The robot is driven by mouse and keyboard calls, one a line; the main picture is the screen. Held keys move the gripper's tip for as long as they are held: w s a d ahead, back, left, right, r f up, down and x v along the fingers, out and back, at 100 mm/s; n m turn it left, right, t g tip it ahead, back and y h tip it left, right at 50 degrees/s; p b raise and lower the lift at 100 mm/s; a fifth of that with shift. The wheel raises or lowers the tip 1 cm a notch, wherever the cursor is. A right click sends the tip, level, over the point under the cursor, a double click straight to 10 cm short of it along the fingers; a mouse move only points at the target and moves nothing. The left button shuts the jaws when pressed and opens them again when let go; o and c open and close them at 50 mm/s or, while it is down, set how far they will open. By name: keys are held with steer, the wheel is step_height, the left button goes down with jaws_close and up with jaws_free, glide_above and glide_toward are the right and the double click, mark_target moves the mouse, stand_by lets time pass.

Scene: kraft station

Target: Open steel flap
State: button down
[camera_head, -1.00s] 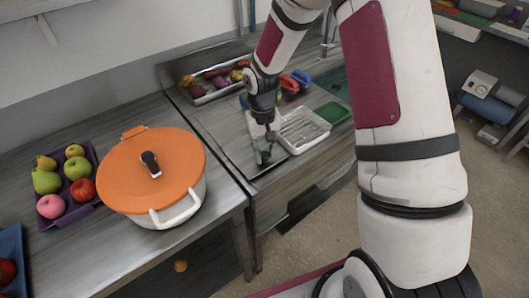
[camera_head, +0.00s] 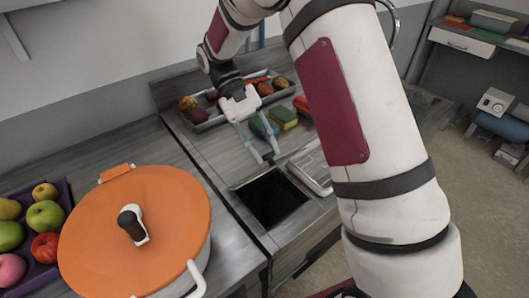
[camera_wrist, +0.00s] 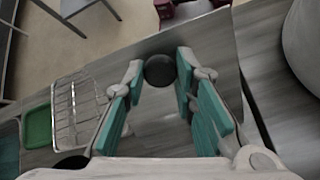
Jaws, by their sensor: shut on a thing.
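A dark square opening (camera_head: 272,198) shows in the steel counter in the head view. My gripper (camera_head: 266,158) is just behind this opening, pointing down. In the wrist view, my gripper (camera_wrist: 160,75) has its teal-padded fingers on both sides of a dark round knob (camera_wrist: 160,70) at their tips, and it is shut on it. A grey steel surface (camera_wrist: 210,55), seemingly the flap, lies around the knob. In the head view, the flap's outline is hard to make out, so its exact tilt cannot be told.
A wire-rack tray (camera_head: 312,168) lies right of the opening; it also shows in the wrist view (camera_wrist: 75,110), beside a green tray (camera_wrist: 38,126). A produce tray (camera_head: 215,118) and sponges (camera_head: 284,117) lie behind. An orange-lidded pot (camera_head: 165,205) stands at front left.

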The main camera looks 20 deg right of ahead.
steer(key=shift+w+a+r+g+h+b, duration=0.15)
steer(key=shift+w+a+g+h+b, duration=0.1)
steer(key=shift+w+g+b, duration=0.35)
steer(key=shift+w+a+r+g+h+b, duration=0.2)
steer(key=shift+w+g+b, duration=0.2)
steer(key=shift+w+b, duration=0.35)
steer(key=c, duration=1.3)
jaws_free()
